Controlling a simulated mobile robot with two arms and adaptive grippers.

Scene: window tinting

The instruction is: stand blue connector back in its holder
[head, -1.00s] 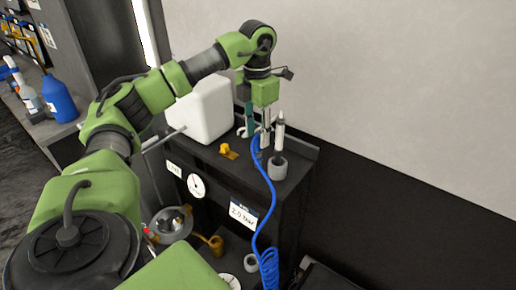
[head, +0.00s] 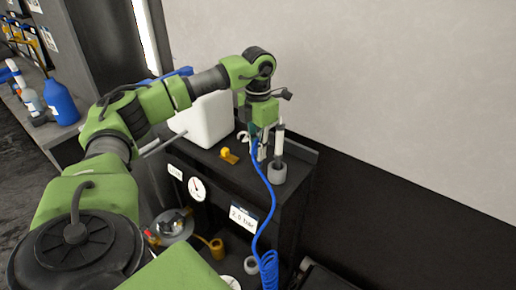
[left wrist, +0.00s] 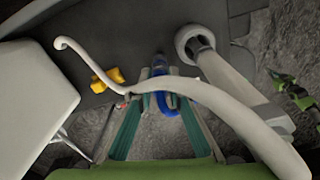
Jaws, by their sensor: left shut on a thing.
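My left gripper (head: 259,152) points down above the top of the black cabinet (head: 222,172), shut on the blue connector (left wrist: 159,66). The connector sits between the fingertips in the left wrist view, mostly hidden in the head view. Its blue hose (head: 266,187) hangs down the cabinet front to a coil. A grey round cup (head: 277,172) stands just right of the gripper, with a pale rod-like tool (head: 280,140) upright in it. The cup also shows in the left wrist view (left wrist: 184,46). I cannot tell which part is the connector's holder. My right gripper is not in view.
A white jug (head: 207,118) stands left of the gripper. A small yellow piece (head: 229,155) lies on the cabinet top. A pale curved tube (left wrist: 152,83) crosses the left wrist view close to the fingers. A gauge (head: 197,189) is on the cabinet front.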

